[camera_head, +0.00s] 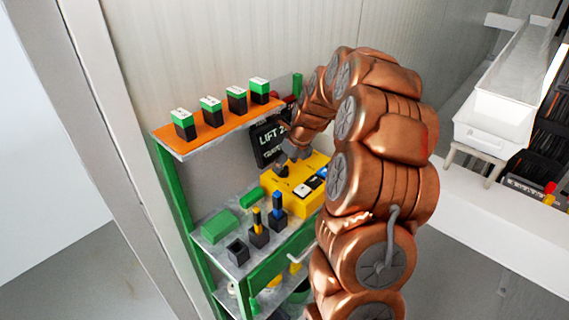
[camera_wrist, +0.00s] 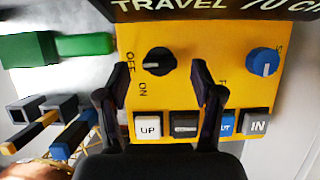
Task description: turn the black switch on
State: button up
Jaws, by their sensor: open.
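The black switch (camera_wrist: 159,61) is a round knob on the yellow panel (camera_wrist: 215,45), with OFF printed to its upper left and ON to its lower left. A pale mark shows on the knob's left side; I cannot tell exactly which label it points to. My gripper (camera_wrist: 160,78) is open, with one finger to each side just below the knob in the wrist view, and nothing between them. In the head view my gripper (camera_head: 287,156) is over the left part of the yellow control box (camera_head: 305,206). The depth gap to the knob is unclear.
A blue knob (camera_wrist: 264,62) is at the panel's right, and a row of buttons including a white UP button (camera_wrist: 148,127) lies below. A black sign (camera_head: 268,142) stands behind. Green blocks (camera_head: 220,226) and holders with tools (camera_head: 259,236) are to the left on the shelf.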

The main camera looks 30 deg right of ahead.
jog(key=shift+x, duration=0.95)
jog(key=shift+c, duration=0.2)
jog(key=c, duration=1.1)
